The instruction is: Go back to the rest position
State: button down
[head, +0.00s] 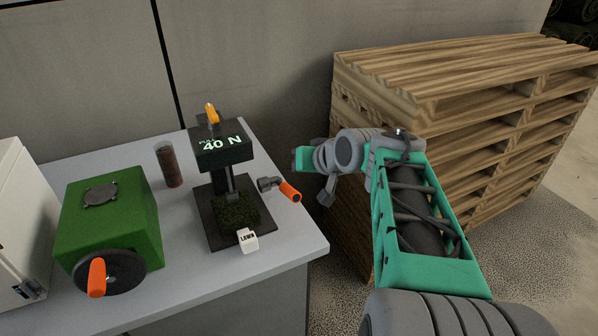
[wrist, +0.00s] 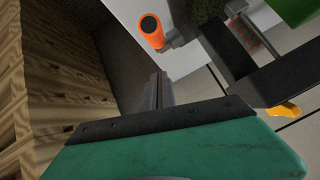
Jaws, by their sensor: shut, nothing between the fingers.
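My gripper (head: 325,190) is at the end of my teal and grey arm, beside the right edge of the table and in front of the pallet stack. In the wrist view its fingers (wrist: 157,92) are together, with nothing held. It is just to the right of the press's orange-handled lever (head: 289,191) and apart from it. The lever also shows in the wrist view (wrist: 152,27). The black press (head: 222,155) reads "40 N" and stands on the table with a patch of turf (head: 235,211) on its base.
A stack of wooden pallets (head: 460,90) stands right behind my arm. On the grey table (head: 190,275) are a green box (head: 110,225) with an orange crank handle, a brown cylinder (head: 168,165), a small white "LAWN" tag (head: 247,240) and a white cabinet (head: 20,230).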

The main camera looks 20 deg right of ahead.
jog(key=s+a+f+v, duration=0.1)
jog(key=v, duration=0.8)
jog(key=s+a+f+n+g+h+p, duration=0.1)
jog(key=s+a+f+n+g+p, duration=0.2)
jog(key=s+a+g+p, duration=0.4)
jog(key=s+a+p, duration=0.2)
jog(key=a+p, duration=0.3)
jog(key=shift+s+f+p, duration=0.15)
jog(key=shift+p, duration=0.15)
